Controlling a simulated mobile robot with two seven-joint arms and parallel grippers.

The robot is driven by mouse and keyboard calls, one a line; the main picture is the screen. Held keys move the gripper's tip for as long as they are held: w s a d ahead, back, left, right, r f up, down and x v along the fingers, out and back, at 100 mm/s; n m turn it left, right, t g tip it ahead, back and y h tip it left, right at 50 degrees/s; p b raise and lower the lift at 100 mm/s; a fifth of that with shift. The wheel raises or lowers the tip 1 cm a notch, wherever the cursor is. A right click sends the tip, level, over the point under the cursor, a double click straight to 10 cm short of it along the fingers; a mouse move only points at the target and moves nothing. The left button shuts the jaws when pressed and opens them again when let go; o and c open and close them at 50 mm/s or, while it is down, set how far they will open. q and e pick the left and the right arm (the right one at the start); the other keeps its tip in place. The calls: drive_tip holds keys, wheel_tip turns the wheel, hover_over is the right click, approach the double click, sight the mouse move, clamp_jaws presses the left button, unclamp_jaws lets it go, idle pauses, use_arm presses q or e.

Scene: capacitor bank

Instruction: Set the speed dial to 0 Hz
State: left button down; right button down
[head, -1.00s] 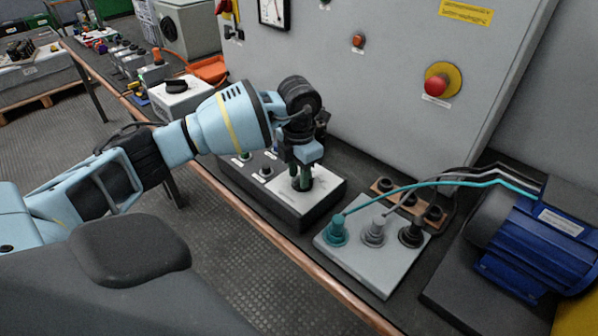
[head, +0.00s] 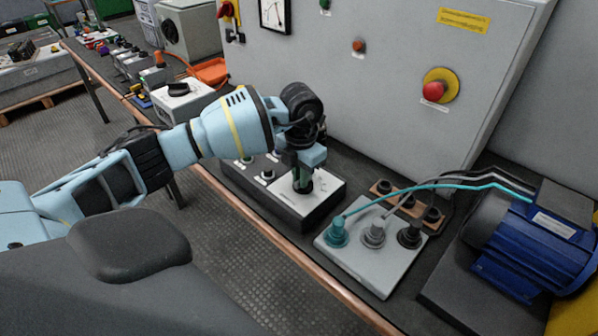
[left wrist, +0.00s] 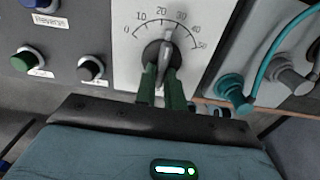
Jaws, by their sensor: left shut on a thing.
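The speed dial (left wrist: 163,54) is a dark round knob with a grey pointer bar, on a white plate with a scale from 0 to 50. The pointer aims up, between 20 and 30. My left gripper (left wrist: 162,85) has its green fingers shut on the dial's bar, one on each side. In the head view my left gripper (head: 303,183) reaches down onto the white plate (head: 322,190) of the dark control box and hides most of the dial. My right gripper is not in view.
Left of the dial, the box carries a green button (left wrist: 23,60) and a black button (left wrist: 91,68). To its right stands a grey terminal box (head: 375,265) with cables running to a blue motor (head: 535,240). A grey cabinet with a red emergency stop (head: 437,91) rises behind.

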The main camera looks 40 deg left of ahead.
use_arm(q)
drive_tip(key=n+p, duration=0.2)
drive_tip(key=shift+d+r+n, duration=0.1)
drive_tip(key=shift+r+n, duration=0.2)
drive_tip(key=shift+n, duration=0.1)
drive_tip(key=shift+d+n+p, duration=0.1)
drive_tip(key=shift+n+p, duration=0.55)
drive_tip(key=shift+n, duration=0.25)
drive_tip(key=n+p, duration=0.3)
drive_tip(key=n, duration=0.1)
drive_tip(key=shift+w+d, duration=0.15)
drive_tip(key=n+p, duration=0.1)
drive_tip(key=n, duration=0.1)
drive_tip(key=shift+f+n, duration=0.1)
drive_tip(key=shift+n, duration=0.3)
drive_tip(key=shift+w+f+n+p, duration=0.1)
drive_tip(key=shift+n+p, duration=0.3)
drive_tip(key=shift+n, duration=0.1)
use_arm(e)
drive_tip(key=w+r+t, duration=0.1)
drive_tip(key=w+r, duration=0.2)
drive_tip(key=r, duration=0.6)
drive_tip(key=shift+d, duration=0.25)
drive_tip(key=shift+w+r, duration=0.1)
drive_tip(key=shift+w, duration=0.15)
use_arm(q)
drive_tip(key=c, duration=1.5)
unclamp_jaws()
